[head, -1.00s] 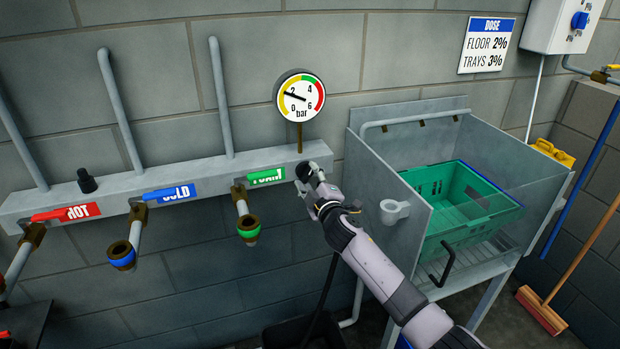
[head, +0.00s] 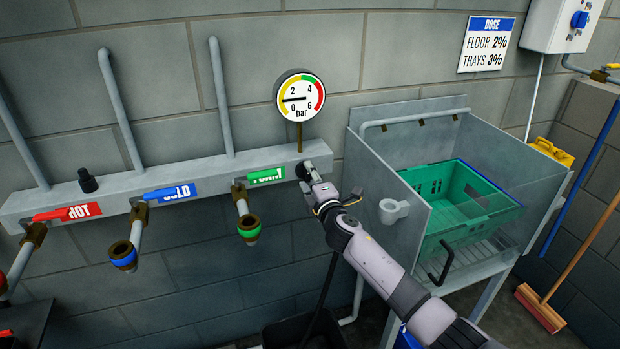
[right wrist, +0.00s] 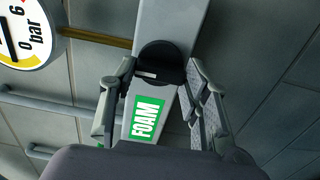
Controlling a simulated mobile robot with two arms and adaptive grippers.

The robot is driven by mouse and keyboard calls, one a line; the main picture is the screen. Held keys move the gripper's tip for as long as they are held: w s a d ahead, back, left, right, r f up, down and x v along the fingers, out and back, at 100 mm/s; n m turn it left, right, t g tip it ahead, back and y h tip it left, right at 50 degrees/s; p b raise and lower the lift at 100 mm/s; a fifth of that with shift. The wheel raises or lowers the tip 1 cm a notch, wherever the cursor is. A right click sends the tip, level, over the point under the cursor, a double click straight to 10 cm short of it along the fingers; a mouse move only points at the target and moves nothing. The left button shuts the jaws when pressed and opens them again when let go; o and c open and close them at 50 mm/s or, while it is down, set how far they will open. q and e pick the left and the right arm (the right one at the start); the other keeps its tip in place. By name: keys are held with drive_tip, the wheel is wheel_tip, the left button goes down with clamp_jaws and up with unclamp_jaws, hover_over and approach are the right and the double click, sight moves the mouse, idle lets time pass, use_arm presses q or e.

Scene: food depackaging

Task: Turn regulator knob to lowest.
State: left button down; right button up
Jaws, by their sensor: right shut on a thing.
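The black regulator knob (right wrist: 160,62) is on the right end of the grey pipe rail, beside the FOAM label (right wrist: 147,118). My right gripper (right wrist: 162,72) is shut on the knob, with one finger on each side of it. In the head view my right gripper (head: 311,176) reaches the rail end from the lower right and partly hides the knob. The round pressure gauge (head: 300,95) stands above that end. Its needle points left and slightly down, between 0 and 2 bar. My left gripper is not in view.
HOT (head: 66,213), COLD (head: 170,193) and FOAM valve handles line the rail (head: 110,183), with outlets below. Another black fitting (head: 87,180) sits on the rail at left. A grey sink (head: 385,178) holding a green crate (head: 434,190) stands close right of my arm.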

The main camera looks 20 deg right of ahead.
drive_tip(key=o, duration=1.2)
drive_tip(key=shift+c, duration=0.2)
